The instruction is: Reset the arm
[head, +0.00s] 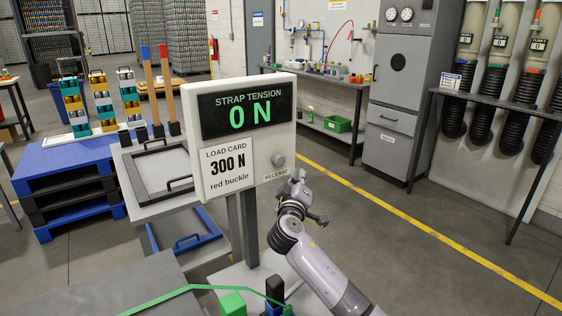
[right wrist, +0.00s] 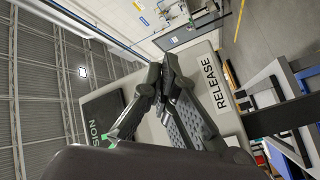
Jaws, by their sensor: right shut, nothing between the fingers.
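My right gripper (head: 297,180) is shut and empty, just below and to the right of the round grey release knob (head: 278,160) on the strap tension display box (head: 247,133). The box reads 0 N in green, with a load card (head: 228,168) saying 300 N, red buckle. In the right wrist view my right gripper's closed fingers (right wrist: 160,85) are in front of the box face, beside the RELEASE label (right wrist: 216,84). The knob cannot be made out there, and I cannot tell whether the fingers touch the box. My left gripper is not in view.
A green strap (head: 190,289) and a green block (head: 233,304) lie at the bottom. A blue pallet stack (head: 70,170) with coloured racks stands at left. A grey cabinet (head: 400,90) stands at back right. The floor right of my arm is open, crossed by a yellow line (head: 440,233).

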